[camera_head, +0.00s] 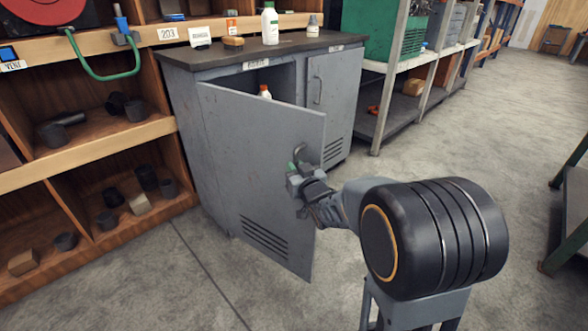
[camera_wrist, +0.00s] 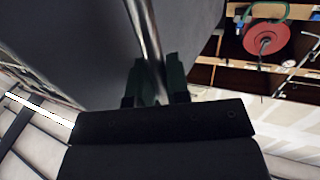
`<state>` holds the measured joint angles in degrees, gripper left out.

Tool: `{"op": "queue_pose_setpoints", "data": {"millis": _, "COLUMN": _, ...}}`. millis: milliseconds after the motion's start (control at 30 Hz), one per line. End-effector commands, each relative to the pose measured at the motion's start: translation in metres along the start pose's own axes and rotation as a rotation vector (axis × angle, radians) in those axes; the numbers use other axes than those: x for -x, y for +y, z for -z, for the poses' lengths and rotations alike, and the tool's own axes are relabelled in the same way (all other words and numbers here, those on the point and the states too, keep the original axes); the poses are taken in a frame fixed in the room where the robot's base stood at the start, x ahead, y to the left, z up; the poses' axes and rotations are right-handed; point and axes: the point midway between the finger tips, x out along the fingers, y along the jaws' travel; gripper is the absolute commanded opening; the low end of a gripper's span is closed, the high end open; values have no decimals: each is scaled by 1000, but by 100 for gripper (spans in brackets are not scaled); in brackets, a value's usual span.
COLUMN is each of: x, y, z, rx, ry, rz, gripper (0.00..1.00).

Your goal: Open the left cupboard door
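The left cupboard door (camera_head: 255,170) is grey with vent slots low down. It stands partly open, swung out from its left side, with a dark gap above it. Its metal handle (camera_head: 298,152) is near the free right edge; the bar also shows in the wrist view (camera_wrist: 148,30). My gripper (camera_head: 300,180) is at this handle. In the wrist view its dark green fingers (camera_wrist: 157,80) are on either side of the bar and appear closed on it. The fingers and my arm hide part of the handle and door edge. The right cupboard door (camera_head: 332,95) is shut.
A white bottle with an orange cap (camera_head: 264,92) shows inside the cupboard. Bottles and small items stand on the cupboard top (camera_head: 240,50). Wooden shelving (camera_head: 95,155) is on the left, a metal rack (camera_head: 410,115) behind right. Open floor (camera_head: 440,150) lies to the right.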

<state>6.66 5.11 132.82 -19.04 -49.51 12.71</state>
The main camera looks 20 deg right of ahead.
Motion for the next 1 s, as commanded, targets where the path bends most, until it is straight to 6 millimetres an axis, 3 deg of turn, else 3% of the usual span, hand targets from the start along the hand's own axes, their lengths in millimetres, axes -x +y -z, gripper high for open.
{"op": "queue_pose_setpoints", "data": {"millis": 233, "x": 0, "y": -3, "z": -1, "rx": 0, "ry": -2, "rz": 5, "gripper": 39}}
{"op": "queue_pose_setpoints", "data": {"millis": 533, "x": 3, "y": -3, "z": 1, "rx": 0, "ry": 0, "rz": 6, "gripper": 39}}
{"op": "queue_pose_setpoints", "data": {"millis": 1000, "x": 65, "y": -2, "z": -2, "rx": 1, "ry": 1, "rz": 4, "gripper": 39}}
